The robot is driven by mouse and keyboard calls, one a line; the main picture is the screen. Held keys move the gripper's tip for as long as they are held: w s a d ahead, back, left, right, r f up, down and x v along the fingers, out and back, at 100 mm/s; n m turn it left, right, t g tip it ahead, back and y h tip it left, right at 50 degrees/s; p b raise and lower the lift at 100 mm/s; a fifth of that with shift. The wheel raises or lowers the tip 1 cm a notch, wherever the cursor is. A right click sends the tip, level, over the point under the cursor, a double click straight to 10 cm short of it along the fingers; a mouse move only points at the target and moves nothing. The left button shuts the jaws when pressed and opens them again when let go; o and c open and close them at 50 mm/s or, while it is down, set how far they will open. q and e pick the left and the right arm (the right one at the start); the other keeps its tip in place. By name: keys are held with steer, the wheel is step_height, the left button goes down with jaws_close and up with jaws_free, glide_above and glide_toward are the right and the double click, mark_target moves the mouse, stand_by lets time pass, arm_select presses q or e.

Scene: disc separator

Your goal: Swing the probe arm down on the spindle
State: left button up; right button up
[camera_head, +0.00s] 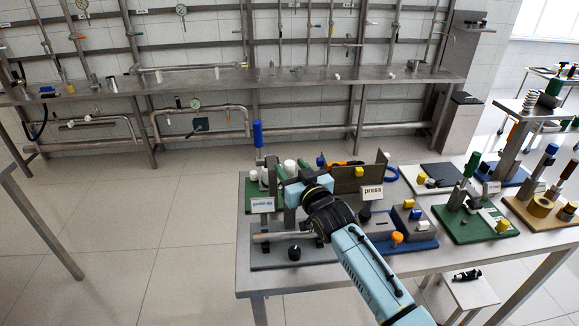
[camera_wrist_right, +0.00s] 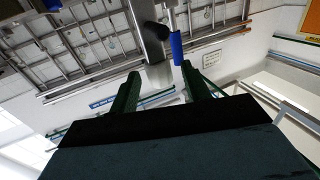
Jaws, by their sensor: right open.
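An upright rod with a blue grip (camera_head: 258,134) stands at the table's left end, behind the sign reading "probe up" (camera_head: 262,205). I take it to be the probe arm; it points up. In the right wrist view a blue grip (camera_wrist_right: 177,48) on a grey rod hangs just past the fingertips, nearer the right-hand finger. My right gripper (camera_wrist_right: 160,70) is open, with a grey metal post (camera_wrist_right: 153,35) beyond the gap. In the head view, my wrist and hand cover part of this station, and I cannot make out the spindle. My left gripper is not in view.
A dark board with a horizontal metal tube (camera_head: 282,236) and a black knob (camera_head: 294,253) lies at the table's front left. The "press" sign (camera_head: 371,192) and a blue station (camera_head: 403,229) are to the right. Other stations crowd the table's right. Floor left of the table is clear.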

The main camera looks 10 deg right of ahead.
steer(key=shift+x, duration=0.9)
steer(key=shift+c, duration=0.2)
jaws_close()
